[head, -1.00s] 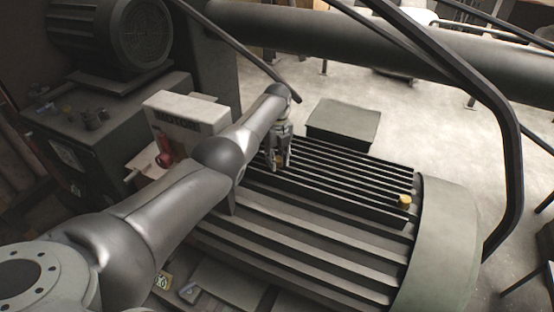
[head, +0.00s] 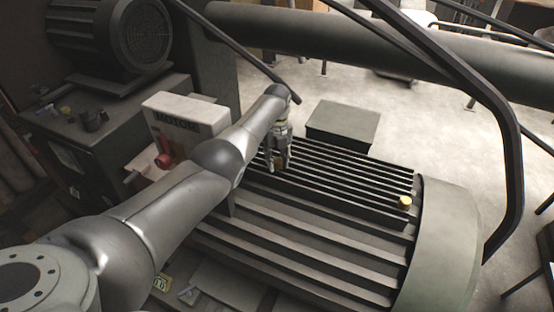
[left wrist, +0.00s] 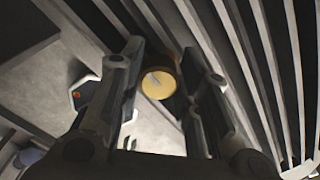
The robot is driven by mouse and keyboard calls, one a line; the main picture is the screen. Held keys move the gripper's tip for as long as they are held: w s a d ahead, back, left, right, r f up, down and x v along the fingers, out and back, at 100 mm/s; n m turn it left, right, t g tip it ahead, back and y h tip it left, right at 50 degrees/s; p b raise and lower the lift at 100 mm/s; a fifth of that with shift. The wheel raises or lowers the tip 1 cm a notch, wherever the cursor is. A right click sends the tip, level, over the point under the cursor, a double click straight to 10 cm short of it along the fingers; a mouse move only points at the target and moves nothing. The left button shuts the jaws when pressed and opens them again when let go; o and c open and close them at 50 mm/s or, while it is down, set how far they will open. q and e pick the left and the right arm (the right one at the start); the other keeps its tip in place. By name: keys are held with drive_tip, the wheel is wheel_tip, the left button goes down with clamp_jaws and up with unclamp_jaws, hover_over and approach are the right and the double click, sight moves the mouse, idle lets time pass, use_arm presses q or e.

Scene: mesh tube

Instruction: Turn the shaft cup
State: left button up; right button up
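A round yellow cup (left wrist: 158,82) shows between the fingers of my left gripper (left wrist: 163,52) in the left wrist view. A finger stands on each side of it, with a small gap seeming to remain. In the head view my left gripper (head: 279,165) points down at the back left of the ribbed housing (head: 300,205), and its fingers mostly hide that cup. My right gripper is not in view.
A white box (head: 187,117) marked MOTOR stands left of the housing, with a red part (head: 165,160) beside it. A dark block (head: 343,125) lies behind the ribs. A thick pipe (head: 330,38) and dark bent rails (head: 510,140) cross the back and right.

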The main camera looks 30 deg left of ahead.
sight(277, 159)
use_arm(q)
drive_tip(key=o, duration=0.3)
wheel_tip(277, 159, up, 12)
idle(0.7)
idle(0.4)
